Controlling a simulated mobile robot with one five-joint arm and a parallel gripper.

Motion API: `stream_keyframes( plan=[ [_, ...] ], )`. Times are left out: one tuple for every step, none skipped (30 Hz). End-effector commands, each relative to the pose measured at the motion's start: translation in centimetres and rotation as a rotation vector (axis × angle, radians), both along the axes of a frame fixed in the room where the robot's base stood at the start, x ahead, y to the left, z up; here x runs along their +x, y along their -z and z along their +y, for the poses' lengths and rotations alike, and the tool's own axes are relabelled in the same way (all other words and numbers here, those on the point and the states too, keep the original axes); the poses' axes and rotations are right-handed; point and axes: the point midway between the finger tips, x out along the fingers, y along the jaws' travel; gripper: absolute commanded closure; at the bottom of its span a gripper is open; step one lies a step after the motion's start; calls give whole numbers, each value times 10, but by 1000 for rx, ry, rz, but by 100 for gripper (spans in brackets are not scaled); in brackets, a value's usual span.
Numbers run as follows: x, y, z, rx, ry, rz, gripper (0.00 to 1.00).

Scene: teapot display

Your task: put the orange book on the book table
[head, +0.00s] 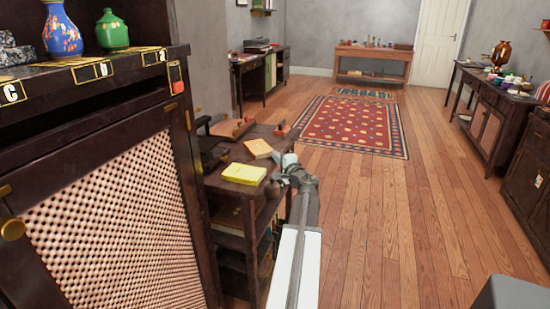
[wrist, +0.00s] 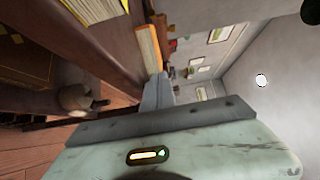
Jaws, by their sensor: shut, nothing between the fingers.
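The orange book (head: 258,148) lies flat on a dark wooden table (head: 214,181), beside a yellow book (head: 244,174). My gripper (head: 287,161) is at the table's right side, close to the orange book in the head view. In the wrist view the orange book (wrist: 149,48) shows edge-on just beyond the fingertips of my gripper (wrist: 158,92). The yellow book (wrist: 95,9) is at that view's top. My gripper is shut and empty. Whether its tips touch the orange book I cannot tell.
A tall dark cabinet (head: 110,190) with a blue vase (head: 62,30) and a green jar (head: 112,32) stands close on the left. More objects sit at the table's far end. The wooden floor (head: 385,230) to the right is clear, with a red rug (head: 345,125) farther back.

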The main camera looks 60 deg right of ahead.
Motion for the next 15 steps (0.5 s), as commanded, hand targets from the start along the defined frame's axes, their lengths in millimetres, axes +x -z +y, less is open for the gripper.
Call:
stream_keyframes(
  plan=[
    [-4,0,-1,0,0,0,100],
    [-7,0,-1,0,-1,0,100],
    [-11,0,0,0,-3,0,100],
    [-15,0,0,0,-7,0,100],
    [-19,0,0,0,-10,0,100],
    [-29,0,6,0,-9,0,100],
    [-37,0,13,0,-8,0,100],
    [-44,0,19,0,-9,0,100],
    [-52,0,25,0,-9,0,100],
    [-58,0,31,0,-10,0,100],
    [-62,0,36,0,-12,0,100],
    [-69,0,42,0,-13,0,100],
    [-74,0,45,0,-13,0,100],
    [-78,0,49,0,-14,0,100],
    [-82,0,53,0,-16,0,100]
  ],
)
